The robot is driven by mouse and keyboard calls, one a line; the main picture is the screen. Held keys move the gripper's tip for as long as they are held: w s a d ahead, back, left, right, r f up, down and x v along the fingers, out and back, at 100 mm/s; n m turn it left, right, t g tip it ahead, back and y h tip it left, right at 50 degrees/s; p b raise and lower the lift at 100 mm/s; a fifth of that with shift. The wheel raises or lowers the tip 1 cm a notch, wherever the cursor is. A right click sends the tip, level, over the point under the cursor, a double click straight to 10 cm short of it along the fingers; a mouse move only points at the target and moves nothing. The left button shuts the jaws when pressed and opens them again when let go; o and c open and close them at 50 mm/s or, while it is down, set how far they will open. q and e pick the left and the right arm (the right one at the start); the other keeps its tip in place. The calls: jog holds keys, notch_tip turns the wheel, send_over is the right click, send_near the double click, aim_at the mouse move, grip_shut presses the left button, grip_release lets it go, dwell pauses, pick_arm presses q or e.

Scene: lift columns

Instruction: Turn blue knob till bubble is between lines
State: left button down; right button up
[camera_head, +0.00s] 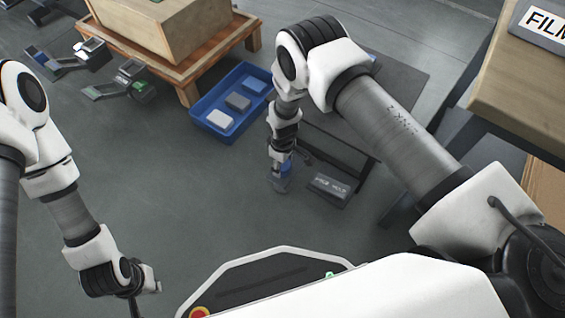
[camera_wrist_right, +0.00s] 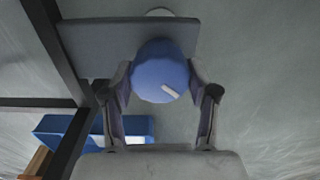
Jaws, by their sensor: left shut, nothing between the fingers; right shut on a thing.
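The blue knob (camera_wrist_right: 158,70) is round with a short white mark, seen in the right wrist view. My right gripper (camera_wrist_right: 162,90) has one finger on each side of the knob and is shut on it. In the head view my right gripper (camera_head: 281,178) points down beside a dark stand, with a bit of blue at its fingers. My left gripper (camera_head: 135,306) is far from the knob, at the bottom edge; its fingertips are cut off. It is shut and empty. I cannot make out a bubble or lines in either view.
A wooden crate (camera_head: 165,30) on a pallet, small devices (camera_head: 120,82) and a table (camera_head: 515,85) surround open floor.

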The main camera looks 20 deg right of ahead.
jog(key=shift+m, duration=1.1)
jog(key=o, duration=1.2)
jog(key=shift+c, duration=0.2)
notch_tip(320, 180, up, 12)
jog(key=shift+s, duration=0.1)
